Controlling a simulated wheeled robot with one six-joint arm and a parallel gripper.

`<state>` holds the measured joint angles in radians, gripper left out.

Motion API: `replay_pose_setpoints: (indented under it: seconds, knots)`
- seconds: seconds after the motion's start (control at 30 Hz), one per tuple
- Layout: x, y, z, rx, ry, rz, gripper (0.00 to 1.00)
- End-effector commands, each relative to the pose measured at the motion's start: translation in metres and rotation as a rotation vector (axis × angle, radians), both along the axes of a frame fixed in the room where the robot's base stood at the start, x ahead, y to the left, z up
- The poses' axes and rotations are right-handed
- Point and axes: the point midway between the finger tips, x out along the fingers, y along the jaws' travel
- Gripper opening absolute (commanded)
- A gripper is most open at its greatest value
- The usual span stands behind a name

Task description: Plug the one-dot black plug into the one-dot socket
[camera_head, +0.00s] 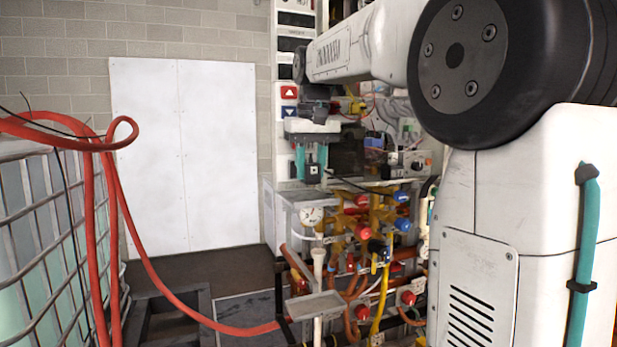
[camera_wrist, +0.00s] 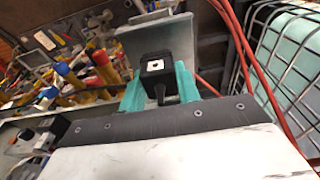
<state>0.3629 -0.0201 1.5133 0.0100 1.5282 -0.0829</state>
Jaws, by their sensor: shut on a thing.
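My gripper (camera_head: 312,162) has teal fingers and is shut on the black plug (camera_head: 313,173), which hangs below the white wrist. In the wrist view the plug (camera_wrist: 155,68) sits between the teal fingers (camera_wrist: 160,88), with a white label bearing one black dot facing the camera. It is held above the equipment, apart from any socket as far as I can see. I cannot make out the one-dot socket. A light grey box with a round black fitting (camera_head: 418,166) stands to the right; its markings are too small to read.
A grey metal shelf (camera_head: 318,305) stands low in front of pipes with red and blue valve handles (camera_head: 402,225). A red hose (camera_head: 150,265) and a caged tank (camera_head: 45,240) are at the left. Open floor lies near the white panel (camera_head: 185,155).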

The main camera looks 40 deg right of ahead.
Motion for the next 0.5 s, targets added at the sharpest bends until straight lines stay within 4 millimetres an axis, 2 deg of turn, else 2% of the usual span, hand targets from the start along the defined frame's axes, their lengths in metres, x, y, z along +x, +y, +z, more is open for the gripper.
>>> replay_pose_setpoints:
  seconds: [0.4,0.5]
  knots:
    - [-0.1,0.019,0.01,-0.002,-0.004,-0.002,0.12]
    - [-0.12,0.022,0.012,-0.001,-0.003,-0.002,0.12]
